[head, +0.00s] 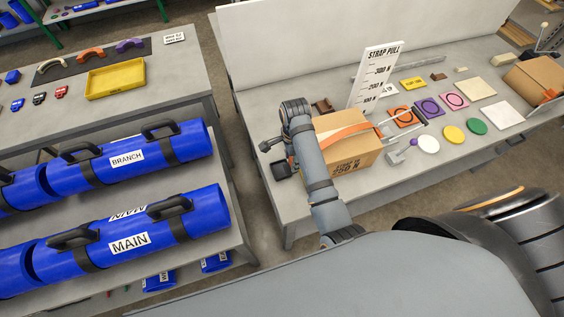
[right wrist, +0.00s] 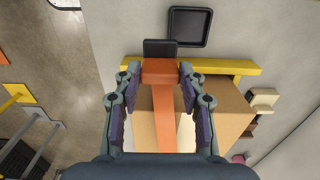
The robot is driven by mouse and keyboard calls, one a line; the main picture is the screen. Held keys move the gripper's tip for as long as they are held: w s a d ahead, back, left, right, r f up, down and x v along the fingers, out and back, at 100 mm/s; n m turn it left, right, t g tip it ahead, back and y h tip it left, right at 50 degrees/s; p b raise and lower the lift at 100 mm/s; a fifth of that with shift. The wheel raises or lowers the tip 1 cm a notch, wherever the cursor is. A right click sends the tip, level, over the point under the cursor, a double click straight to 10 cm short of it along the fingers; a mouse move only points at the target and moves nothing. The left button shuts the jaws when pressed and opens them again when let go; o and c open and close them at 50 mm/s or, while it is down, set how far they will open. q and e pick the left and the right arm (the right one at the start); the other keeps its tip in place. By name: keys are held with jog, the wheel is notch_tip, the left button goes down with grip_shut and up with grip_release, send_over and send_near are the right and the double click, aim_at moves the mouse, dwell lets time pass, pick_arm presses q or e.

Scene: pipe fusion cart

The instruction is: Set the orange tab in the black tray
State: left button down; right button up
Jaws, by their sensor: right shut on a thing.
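The orange tab (right wrist: 160,70) is a block at the end of an orange strap (right wrist: 166,118). My right gripper (right wrist: 158,76) is shut on the tab, one finger on each side. The strap runs back from it over the cardboard box (head: 345,164). The black tray (right wrist: 190,27) is an empty, shallow square on the grey table, beyond the tab and apart from it. In the head view my right forearm hides the tab and most of that gripper. My left gripper is not in view.
The STRAP PULL gauge (head: 377,75) stands behind the box. Coloured discs and squares lie right of it. The table edge is close to the tray.

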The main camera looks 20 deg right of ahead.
jog(key=shift+w+a+f, duration=0.3)
jog(key=shift+w+f, duration=0.6)
jog(key=shift+f, duration=0.65)
jog(key=shift+w+a+f, duration=0.25)
jog(key=shift+w+f, duration=0.6)
jog(key=shift+f, duration=0.7)
jog(key=shift+w+a+f, duration=0.3)
jog(key=shift+w+f, duration=0.6)
jog(key=shift+f, duration=0.65)
jog(key=shift+f, duration=0.1)
jog(key=o, duration=1.2)
notch_tip(320, 180, up, 12)
jog(key=shift+r, duration=0.15)
